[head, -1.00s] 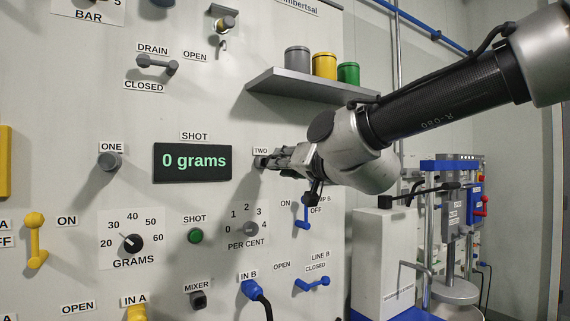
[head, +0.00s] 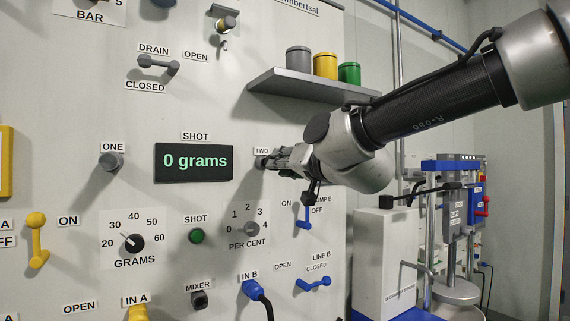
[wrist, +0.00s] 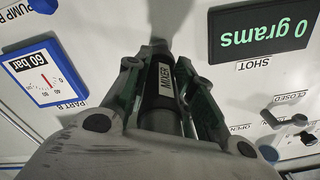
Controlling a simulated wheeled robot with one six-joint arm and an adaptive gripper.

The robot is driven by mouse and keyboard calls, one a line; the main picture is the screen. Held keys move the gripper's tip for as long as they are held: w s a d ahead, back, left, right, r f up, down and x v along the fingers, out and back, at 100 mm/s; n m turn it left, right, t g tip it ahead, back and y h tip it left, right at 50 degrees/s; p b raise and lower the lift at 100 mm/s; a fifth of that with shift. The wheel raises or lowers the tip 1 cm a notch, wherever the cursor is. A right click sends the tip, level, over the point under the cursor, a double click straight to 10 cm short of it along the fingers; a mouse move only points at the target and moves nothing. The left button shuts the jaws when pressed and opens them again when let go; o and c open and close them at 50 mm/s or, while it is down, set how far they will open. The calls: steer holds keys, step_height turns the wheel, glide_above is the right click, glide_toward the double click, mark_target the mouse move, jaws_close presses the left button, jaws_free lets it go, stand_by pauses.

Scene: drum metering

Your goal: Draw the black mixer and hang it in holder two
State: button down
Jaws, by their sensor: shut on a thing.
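The black mixer (wrist: 160,88), with a white MIXER label, is between the fingers of my gripper (wrist: 155,75) in the wrist view. The gripper is shut on it. Its far end points at the panel, and a shadow lies beyond it. In the head view my gripper (head: 277,160) is at the panel, just below the TWO label (head: 262,151). Holder two is mostly hidden by the fingers, so I cannot tell whether the mixer sits in it. Holder ONE (head: 111,162) is a grey round fitting at the left. The socket labelled MIXER (head: 198,299) is lower down.
The SHOT display (head: 193,162) reads 0 grams, left of my gripper. A shelf (head: 310,86) with grey, yellow and green cans juts out above. The blue PUMP B lever (head: 304,217) and the PER CENT knob (head: 251,228) are below.

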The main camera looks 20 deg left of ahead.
steer(key=shift+x, duration=1.4)
steer(key=c, duration=1.1)
jaws_free()
steer(key=shift+d, duration=0.1)
steer(key=v, duration=1.1)
steer(key=shift+s+d, duration=0.25)
steer(key=shift+s, duration=0.1)
